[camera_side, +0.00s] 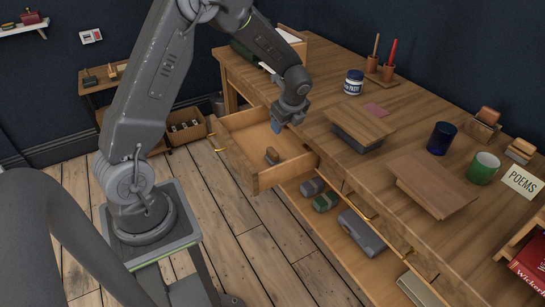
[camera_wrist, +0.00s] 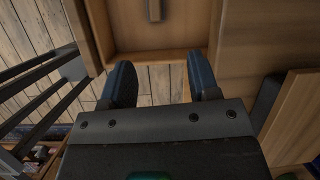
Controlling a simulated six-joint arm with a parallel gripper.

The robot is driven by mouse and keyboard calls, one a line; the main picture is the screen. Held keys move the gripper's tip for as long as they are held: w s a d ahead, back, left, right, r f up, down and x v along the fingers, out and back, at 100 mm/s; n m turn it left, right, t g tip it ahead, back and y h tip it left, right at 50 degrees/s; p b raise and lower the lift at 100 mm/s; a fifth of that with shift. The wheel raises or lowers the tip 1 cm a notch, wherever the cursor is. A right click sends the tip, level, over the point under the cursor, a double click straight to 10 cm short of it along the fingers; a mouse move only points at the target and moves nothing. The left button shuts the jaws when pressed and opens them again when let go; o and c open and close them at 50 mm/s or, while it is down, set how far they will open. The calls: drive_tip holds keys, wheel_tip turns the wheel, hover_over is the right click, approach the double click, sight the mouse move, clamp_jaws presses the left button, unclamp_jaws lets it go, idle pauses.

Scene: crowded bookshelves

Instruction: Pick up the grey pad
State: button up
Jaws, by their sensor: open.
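My gripper (camera_side: 277,126) is open and empty, pointing down above the far part of the open upper drawer (camera_side: 232,158). In the wrist view its two dark blue fingers (camera_wrist: 161,80) are spread apart with only floor between them. No item is clearly the grey pad. The open lower drawer (camera_side: 383,288) holds a small grey block (camera_side: 312,187) and a larger grey flat item (camera_side: 361,233). Both are below and to the right of my gripper. A dark grey slab (camera_side: 352,141) lies under a wooden board on the desk.
The upper drawer holds a small brown block (camera_side: 271,156). A green roll (camera_side: 325,201) lies in the lower drawer. On the desk stand a jar (camera_side: 354,82), a blue cup (camera_side: 441,138), a green mug (camera_side: 483,167) and a wooden board (camera_side: 430,185). The drawer fronts jut out.

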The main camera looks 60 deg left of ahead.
drive_tip(key=m, duration=0.1)
hover_over(273, 150)
drive_tip(key=d, duration=0.2)
drive_tip(key=f, duration=1)
drive_tip(key=shift+w+d+f, duration=0.1)
drive_tip(key=shift+w, duration=0.2)
drive_tip(key=shift+s+x, duration=0.25)
drive_tip(key=shift+x, duration=1.25)
drive_tip(key=shift+s+x, duration=0.2)
drive_tip(key=shift+x, duration=1.3)
drive_tip(key=c, duration=1)
wheel_tip(273, 150, up, 10)
drive_tip(key=shift+r, duration=0.1)
